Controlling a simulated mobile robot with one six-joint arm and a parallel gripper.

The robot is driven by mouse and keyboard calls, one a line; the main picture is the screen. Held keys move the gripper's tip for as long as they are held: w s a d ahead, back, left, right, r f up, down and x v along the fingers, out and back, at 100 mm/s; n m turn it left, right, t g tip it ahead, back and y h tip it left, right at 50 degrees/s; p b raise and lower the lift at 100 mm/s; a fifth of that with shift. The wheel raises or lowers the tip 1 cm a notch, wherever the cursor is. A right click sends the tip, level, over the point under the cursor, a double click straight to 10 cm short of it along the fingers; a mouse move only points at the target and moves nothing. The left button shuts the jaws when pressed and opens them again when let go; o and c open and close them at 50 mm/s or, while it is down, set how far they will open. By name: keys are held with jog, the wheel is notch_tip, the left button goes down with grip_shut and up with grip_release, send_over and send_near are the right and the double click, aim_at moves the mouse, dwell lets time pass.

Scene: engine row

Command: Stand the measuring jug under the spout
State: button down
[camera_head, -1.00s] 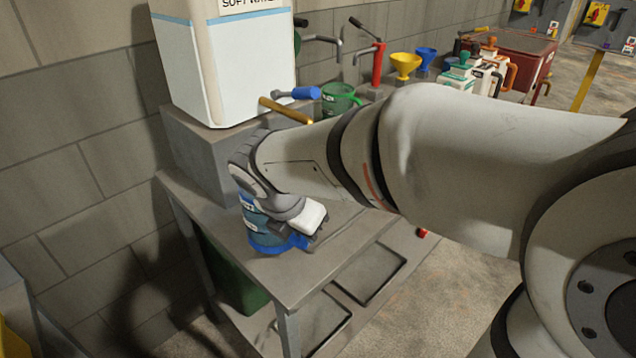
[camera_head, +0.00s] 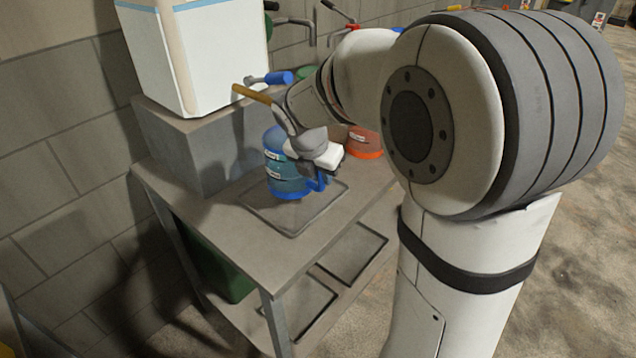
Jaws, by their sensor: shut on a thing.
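The measuring jug (camera_head: 287,183) is a clear blue vessel with white labels and a blue handle. It is upright over the dark tray on the bench; I cannot tell whether its base touches the tray. My gripper (camera_head: 318,163) is shut on the jug at its handle side, and covers part of it. The brass-coloured spout (camera_head: 251,94) with a blue lever sticks out from the white tank (camera_head: 196,50). In the picture the jug is below and right of the spout's visible part. My wrist hides part of the spout area.
The bench (camera_head: 190,200) has a drip tray (camera_head: 296,228) with bare room at its front. An orange-red container (camera_head: 366,143) is behind my gripper on the right. A grey block (camera_head: 195,150) bears the tank. A green bin (camera_head: 222,268) is under the bench.

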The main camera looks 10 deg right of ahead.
notch_tip(320, 180, down, 3)
jog(key=shift+a+r, duration=0.1)
jog(key=shift+r, duration=0.05)
jog(key=c, duration=1.4)
grip_release()
jog(key=shift+s, duration=0.1)
